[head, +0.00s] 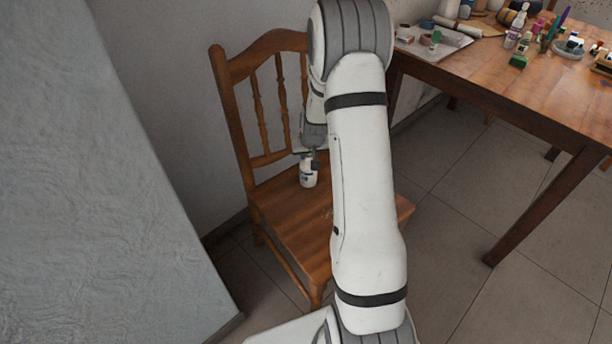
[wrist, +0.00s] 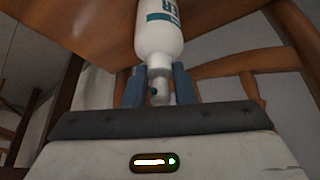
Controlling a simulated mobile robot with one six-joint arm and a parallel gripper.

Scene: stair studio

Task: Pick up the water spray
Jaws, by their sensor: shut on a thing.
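The water spray is a white bottle with teal lettering. In the head view the water spray (head: 308,176) is at the seat of the wooden chair, below my gripper (head: 314,160). In the wrist view the water spray (wrist: 159,38) shows its white body and its narrow neck end between the fingers. My gripper (wrist: 158,88) is shut on that neck end, one blue-grey finger on each side. My arm hides part of the chair in the head view. I cannot tell whether the bottle touches the seat.
The wooden chair (head: 283,222) has a spindled back behind the bottle. A wooden table (head: 520,95) at the right holds a tray (head: 437,43), bottles and several small items. A grey wall block (head: 95,190) fills the left. Tiled floor (head: 455,170) is clear between chair and table.

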